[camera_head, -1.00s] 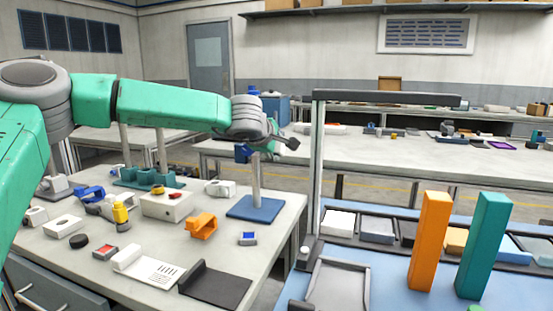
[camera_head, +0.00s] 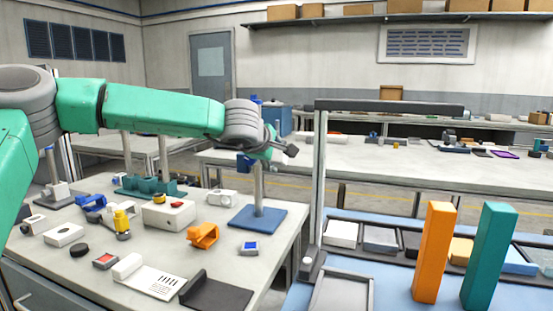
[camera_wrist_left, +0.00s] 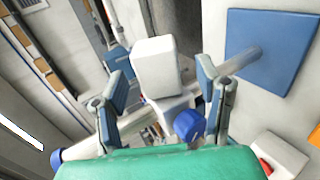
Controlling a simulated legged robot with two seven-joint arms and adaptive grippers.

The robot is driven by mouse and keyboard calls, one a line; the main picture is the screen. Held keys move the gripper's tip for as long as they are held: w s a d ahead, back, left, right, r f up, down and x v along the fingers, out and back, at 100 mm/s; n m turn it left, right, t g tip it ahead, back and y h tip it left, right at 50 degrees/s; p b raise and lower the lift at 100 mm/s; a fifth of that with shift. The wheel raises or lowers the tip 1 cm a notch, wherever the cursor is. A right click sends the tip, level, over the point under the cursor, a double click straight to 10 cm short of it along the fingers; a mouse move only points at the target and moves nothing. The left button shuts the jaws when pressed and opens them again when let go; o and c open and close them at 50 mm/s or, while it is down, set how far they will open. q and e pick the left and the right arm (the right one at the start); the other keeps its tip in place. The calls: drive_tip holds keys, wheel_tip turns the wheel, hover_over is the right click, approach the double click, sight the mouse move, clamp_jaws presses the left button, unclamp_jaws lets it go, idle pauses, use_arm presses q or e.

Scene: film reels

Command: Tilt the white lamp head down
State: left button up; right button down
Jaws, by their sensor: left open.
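The lamp has a blue square base (camera_head: 258,218) and a thin grey post (camera_head: 258,185) on the left workbench. In the left wrist view, the white lamp head (camera_wrist_left: 156,66) is a rounded block, with a blue knob (camera_wrist_left: 188,125) beside its joint. The post (camera_wrist_left: 243,60) runs to the blue base (camera_wrist_left: 272,45). My left gripper (camera_head: 283,150) is at the top of the post and largely hides the head in the head view. In the wrist view, my left gripper (camera_wrist_left: 163,70) is open, with its blue-padded fingers on either side of the head and gaps showing. My right gripper is out of view.
The workbench also holds an orange bracket (camera_head: 203,235), a white box with a red button (camera_head: 168,215), a small blue-topped block (camera_head: 249,248) and a black folder (camera_head: 214,292). A blue table with orange (camera_head: 432,250) and teal (camera_head: 488,255) blocks stands at right.

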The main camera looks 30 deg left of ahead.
use_arm(q)
drive_tip(key=v, duration=0.8)
drive_tip(key=shift+s, duration=0.4)
drive_tip(key=shift+a, duration=0.1)
